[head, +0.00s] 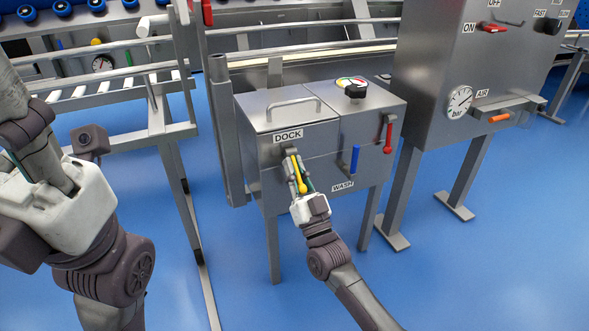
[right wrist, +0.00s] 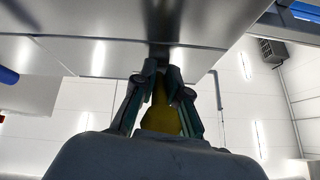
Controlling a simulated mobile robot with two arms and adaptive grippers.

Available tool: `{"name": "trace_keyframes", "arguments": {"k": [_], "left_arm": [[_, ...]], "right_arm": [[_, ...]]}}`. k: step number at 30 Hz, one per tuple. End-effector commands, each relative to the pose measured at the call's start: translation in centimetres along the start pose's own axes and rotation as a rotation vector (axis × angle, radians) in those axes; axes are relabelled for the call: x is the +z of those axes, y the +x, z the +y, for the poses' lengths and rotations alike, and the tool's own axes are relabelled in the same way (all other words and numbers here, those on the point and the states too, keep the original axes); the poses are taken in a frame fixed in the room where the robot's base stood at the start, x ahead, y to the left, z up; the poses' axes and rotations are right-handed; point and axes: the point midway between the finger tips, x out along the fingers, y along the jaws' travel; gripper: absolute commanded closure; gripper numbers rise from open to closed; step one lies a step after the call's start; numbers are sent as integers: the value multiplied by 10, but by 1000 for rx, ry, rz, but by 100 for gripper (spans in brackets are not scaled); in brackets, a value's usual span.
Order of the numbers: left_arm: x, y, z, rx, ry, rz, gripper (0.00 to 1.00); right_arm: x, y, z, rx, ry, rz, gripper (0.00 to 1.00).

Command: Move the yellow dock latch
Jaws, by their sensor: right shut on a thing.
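The yellow dock latch (head: 295,172) is a lever on the front of a steel cabinet, just below the DOCK label (head: 288,136). It slants down and slightly right from its dark pivot. My right gripper (head: 298,180) is shut on its yellow handle. In the right wrist view the yellow latch handle (right wrist: 160,118) lies between the two fingers (right wrist: 158,100), which partly hide it. My left arm is at the left of the head view, away from the cabinet. Its white hand part shows, but its fingertips cannot be made out.
The cabinet (head: 262,170) also carries a blue WASH lever (head: 354,160), a red lever (head: 388,134) and a black knob (head: 356,90) on top. A larger control cabinet (head: 440,60) stands right. A metal rail frame (head: 115,95) stands left. The blue floor in front is clear.

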Motion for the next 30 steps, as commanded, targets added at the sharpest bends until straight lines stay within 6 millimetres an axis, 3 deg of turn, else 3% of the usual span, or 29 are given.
{"name": "trace_keyframes", "arguments": {"k": [1, 5, 17, 30], "left_arm": [[0, 0, 0, 0, 0, 0, 60], [0, 0, 0, 0, 0, 0, 60], [0, -1, 0, -1, 0, -1, 60], [0, 0, 0, -1, 0, 0, 60]], "right_arm": [[2, -2, 0, 0, 0, -3, 84], [1, -1, 0, 0, 0, -3, 63], [1, -9, 0, 1, -1, -2, 63], [1, -95, 0, 1, 0, -5, 63]]}}
